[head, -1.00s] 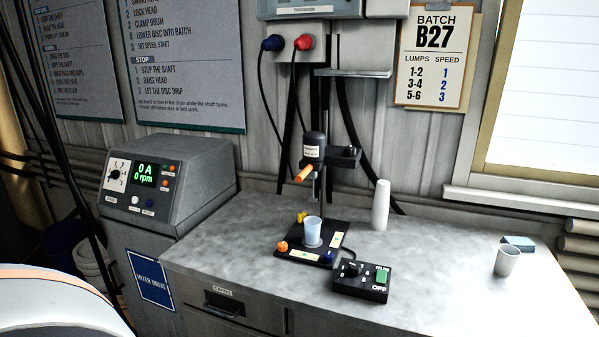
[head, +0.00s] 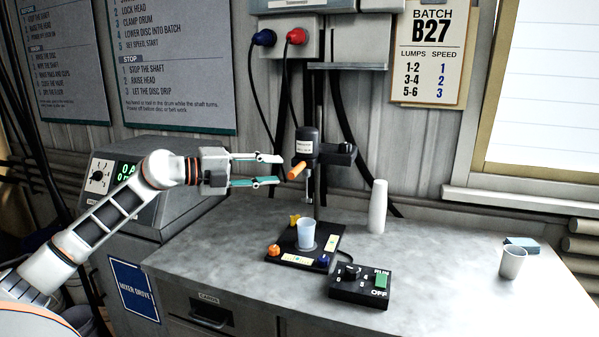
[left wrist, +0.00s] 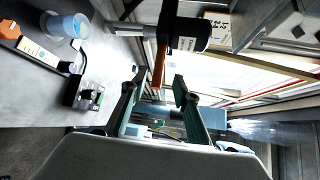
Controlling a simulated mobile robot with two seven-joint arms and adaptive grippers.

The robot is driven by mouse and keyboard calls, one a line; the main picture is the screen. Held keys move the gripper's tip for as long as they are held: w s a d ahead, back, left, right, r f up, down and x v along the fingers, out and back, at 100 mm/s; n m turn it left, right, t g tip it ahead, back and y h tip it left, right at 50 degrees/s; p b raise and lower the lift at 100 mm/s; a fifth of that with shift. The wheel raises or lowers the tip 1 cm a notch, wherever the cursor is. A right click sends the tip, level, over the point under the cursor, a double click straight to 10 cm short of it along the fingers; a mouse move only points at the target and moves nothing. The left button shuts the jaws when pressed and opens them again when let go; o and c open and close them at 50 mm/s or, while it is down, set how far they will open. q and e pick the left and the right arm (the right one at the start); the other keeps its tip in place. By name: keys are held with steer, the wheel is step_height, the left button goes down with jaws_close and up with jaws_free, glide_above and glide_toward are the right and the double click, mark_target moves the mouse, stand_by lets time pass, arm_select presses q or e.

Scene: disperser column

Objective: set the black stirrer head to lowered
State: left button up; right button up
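The black stirrer head (head: 307,146) sits raised on its upright post above the black base plate (head: 330,243). Its orange handle (head: 297,171) sticks out to the front left. A clear cup (head: 306,234) stands on the base under the head. My left gripper (head: 281,170) is open, its two fingers pointing right, just left of the head and near the handle. In the left wrist view the stirrer head (left wrist: 182,32) and orange handle (left wrist: 159,66) lie just ahead of the open, empty fingers (left wrist: 156,82). My right gripper is not in view.
A black control box (head: 360,286) with a knob and green switch sits in front of the stand. A stack of white cups (head: 378,207) stands behind to the right. A single cup (head: 512,263) and a blue block (head: 521,243) are further right. The bench between is clear.

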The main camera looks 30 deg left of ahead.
mark_target(296, 167)
arm_select(q)
steer(key=shift+p+x, duration=0.9)
steer(key=shift+x, duration=2.85)
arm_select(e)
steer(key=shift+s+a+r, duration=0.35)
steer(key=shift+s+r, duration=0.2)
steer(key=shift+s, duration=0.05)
arm_select(q)
steer(key=shift+s+d, duration=0.1)
jaws_close()
